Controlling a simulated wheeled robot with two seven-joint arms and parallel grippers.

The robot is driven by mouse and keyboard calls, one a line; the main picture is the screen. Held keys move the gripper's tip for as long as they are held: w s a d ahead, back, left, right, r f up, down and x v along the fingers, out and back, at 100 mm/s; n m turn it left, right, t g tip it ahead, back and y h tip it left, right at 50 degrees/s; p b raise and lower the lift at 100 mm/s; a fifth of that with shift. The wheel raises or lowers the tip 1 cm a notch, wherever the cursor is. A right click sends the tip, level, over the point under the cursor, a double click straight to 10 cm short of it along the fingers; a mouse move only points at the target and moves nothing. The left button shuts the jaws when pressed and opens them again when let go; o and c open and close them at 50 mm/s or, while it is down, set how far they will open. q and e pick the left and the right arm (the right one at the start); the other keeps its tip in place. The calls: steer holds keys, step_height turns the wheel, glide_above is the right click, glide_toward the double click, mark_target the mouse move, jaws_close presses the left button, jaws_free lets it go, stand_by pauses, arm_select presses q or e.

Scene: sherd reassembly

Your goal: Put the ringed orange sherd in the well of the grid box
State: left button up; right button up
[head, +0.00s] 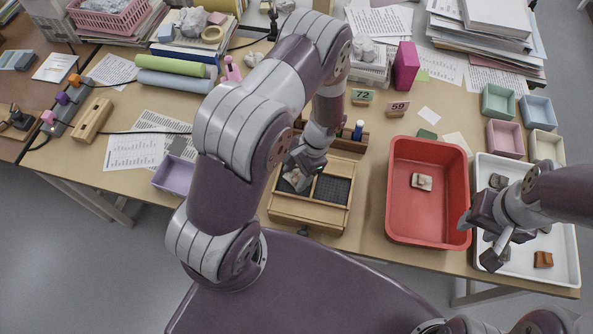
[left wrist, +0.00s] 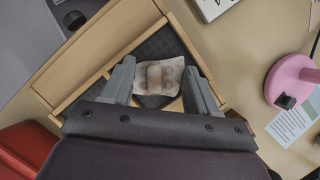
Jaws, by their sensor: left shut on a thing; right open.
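My left gripper (head: 298,174) is down at the left compartment of the wooden grid box (head: 308,215). In the left wrist view the gripper (left wrist: 160,85) is shut on a pale sherd (left wrist: 158,72) with faint ring marks and a pinkish-orange band. The sherd lies between the fingers, over the dark gridded floor of the box (left wrist: 77,58); whether it touches the floor I cannot tell. In the head view the gripper partly hides it. The right compartment (head: 332,190) looks empty. My right gripper (head: 479,238) is open and empty over the white tray (head: 540,278).
A red tub (head: 400,225) with a pale sherd (head: 422,182) stands right of the box. The white tray holds an orange-brown sherd (head: 543,260) and grey pieces. Number cards (head: 398,107) and a rack with a blue-capped item (head: 358,130) stand behind the box. A purple bin (head: 173,174) is left.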

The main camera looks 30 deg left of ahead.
arm_select(q)
steer(key=shift+f, duration=0.1)
steer(key=o, duration=1.1)
steer(key=shift+s, duration=0.1)
steer(key=shift+c, duration=0.2)
steer(key=shift+o, duration=0.6)
steer(key=shift+w+a+f, duration=0.1)
steer(key=shift+w, duration=0.1)
